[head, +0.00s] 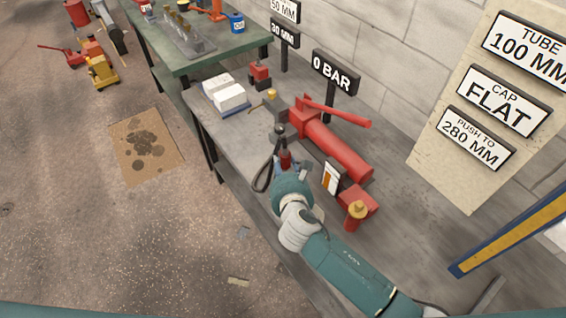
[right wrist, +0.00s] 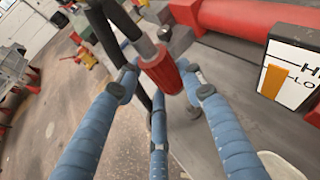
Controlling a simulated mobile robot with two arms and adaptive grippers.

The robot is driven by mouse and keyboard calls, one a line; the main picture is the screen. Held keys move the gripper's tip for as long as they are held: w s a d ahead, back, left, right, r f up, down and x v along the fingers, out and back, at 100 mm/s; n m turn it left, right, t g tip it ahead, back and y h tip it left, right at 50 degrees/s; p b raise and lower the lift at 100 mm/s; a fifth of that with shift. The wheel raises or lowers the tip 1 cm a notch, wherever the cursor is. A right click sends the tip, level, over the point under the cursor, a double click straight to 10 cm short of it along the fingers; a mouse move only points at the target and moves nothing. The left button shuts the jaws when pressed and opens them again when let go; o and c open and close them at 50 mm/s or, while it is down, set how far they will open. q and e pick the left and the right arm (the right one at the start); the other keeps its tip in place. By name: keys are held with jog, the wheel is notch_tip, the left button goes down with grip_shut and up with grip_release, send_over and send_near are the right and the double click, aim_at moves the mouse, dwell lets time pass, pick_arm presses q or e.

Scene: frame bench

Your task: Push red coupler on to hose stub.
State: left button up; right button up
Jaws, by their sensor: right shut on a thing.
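The red coupler (right wrist: 162,76) is between the blue fingers of my right gripper (right wrist: 162,88) in the right wrist view. The fingers are shut on it. A grey metal stub (right wrist: 143,44) meets the coupler's upper end in line with it; I cannot tell how far it goes in. In the head view the coupler (head: 285,159) shows just beyond my right gripper (head: 284,170), below a dark fitting (head: 279,131) near the bench's front edge. A black hose (head: 262,178) loops down beside it. My left gripper is not in view.
A red hand pump (head: 340,152) with a long handle lies on the grey bench, right of the coupler. A white card with an orange bar (head: 331,177) stands close to my gripper. A 0 BAR sign (head: 335,71) stands behind. White blocks (head: 227,96) lie farther left.

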jog(key=shift+w+r, duration=0.1)
jog(key=shift+r, duration=0.05)
notch_tip(320, 180, down, 4)
jog(key=shift+r+b, duration=0.25)
jog(key=shift+b, duration=0.7)
notch_tip(320, 180, down, 2)
jog(key=shift+b, duration=0.65)
jog(key=shift+f, duration=0.25)
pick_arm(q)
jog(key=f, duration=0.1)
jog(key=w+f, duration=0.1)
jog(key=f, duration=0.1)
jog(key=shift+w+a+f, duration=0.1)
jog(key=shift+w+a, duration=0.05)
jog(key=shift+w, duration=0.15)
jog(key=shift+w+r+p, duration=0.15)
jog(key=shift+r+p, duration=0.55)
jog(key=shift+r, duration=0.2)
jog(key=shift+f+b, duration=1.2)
pick_arm(e)
jog(key=shift+f, duration=1.65)
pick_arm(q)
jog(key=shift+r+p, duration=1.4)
pick_arm(e)
jog(key=shift+r, duration=1.2)
